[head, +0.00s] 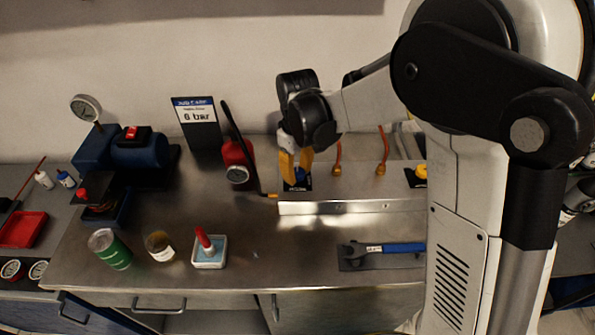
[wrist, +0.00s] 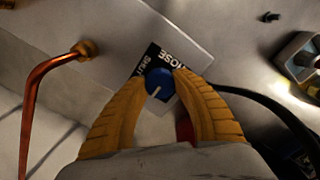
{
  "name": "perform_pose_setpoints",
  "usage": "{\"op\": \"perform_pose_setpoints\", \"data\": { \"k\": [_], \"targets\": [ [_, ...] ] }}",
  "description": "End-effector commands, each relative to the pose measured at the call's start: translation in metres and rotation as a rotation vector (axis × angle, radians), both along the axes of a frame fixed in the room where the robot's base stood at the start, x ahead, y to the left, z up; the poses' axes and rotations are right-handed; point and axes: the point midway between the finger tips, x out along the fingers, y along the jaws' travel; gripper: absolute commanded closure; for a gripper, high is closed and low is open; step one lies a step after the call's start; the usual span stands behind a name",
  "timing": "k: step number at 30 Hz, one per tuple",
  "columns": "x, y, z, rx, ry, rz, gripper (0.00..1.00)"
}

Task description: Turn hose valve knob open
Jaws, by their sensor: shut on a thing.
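The hose valve knob (wrist: 159,84) is round and blue with a white pointer line, in the wrist view. It sits on a black label plate (wrist: 154,56) reading HOSE and SHUT. The pointer runs from the knob's middle toward the picture's bottom, not toward the visible SHUT word. My gripper (wrist: 160,90) is shut on the knob, with one yellow finger on each side. In the head view my gripper (head: 294,168) reaches down to the label on the metal manifold (head: 350,207), and the knob is hidden there.
A copper pipe (wrist: 45,80) rises left of the knob in the wrist view. A black hose (wrist: 270,108) runs right.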

Motion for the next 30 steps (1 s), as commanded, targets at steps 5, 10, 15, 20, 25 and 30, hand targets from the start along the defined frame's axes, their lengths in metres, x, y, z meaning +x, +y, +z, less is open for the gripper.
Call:
{"op": "perform_pose_setpoints", "data": {
  "k": [5,10,15,20,25,30],
  "targets": [
    [0.000,0.000,0.000,0.000,0.000,0.000,0.98],
    [0.000,0.000,0.000,0.000,0.000,0.000,0.43],
    [0.000,0.000,0.000,0.000,0.000,-0.001,0.43],
    [0.000,0.000,0.003,0.000,0.000,-0.001,0.43],
    [0.000,0.000,0.028,0.000,0.000,-0.001,0.43],
    [-0.001,0.000,0.067,0.000,0.000,-0.001,0.43]
  ]
}}
